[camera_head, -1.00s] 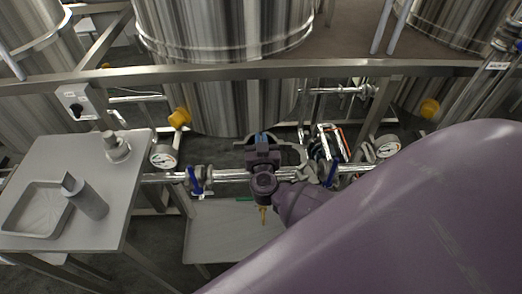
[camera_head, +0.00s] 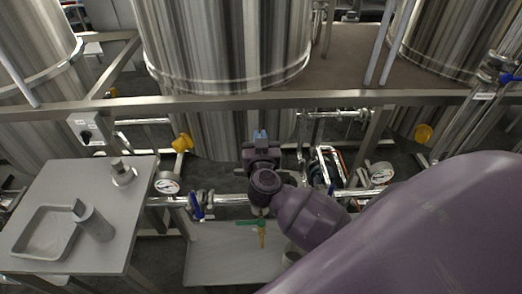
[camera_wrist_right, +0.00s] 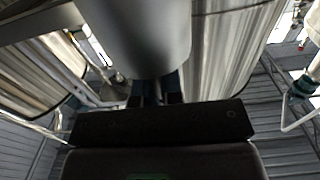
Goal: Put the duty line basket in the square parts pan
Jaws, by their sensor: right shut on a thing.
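My right gripper (camera_head: 260,143) is over the pipe run, left of the picture's right-hand gauge. In the right wrist view, its fingertips (camera_wrist_right: 155,92) are close together on a thin part of a smooth grey cylinder (camera_wrist_right: 140,35), which looks like the duty line basket. The cylinder's far end runs out of that view, and the head view hides it behind the gripper and wrist. The square parts pan (camera_head: 22,249) is a shallow grey tray on the grey table at left. My left gripper is not in view.
A knobbed round piece (camera_head: 122,174) is at the table's (camera_head: 115,252) back. A steel rail (camera_head: 220,102), tanks (camera_head: 215,50), a gauge (camera_head: 167,183) and a blue-handled valve (camera_head: 196,206) surround the gripper.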

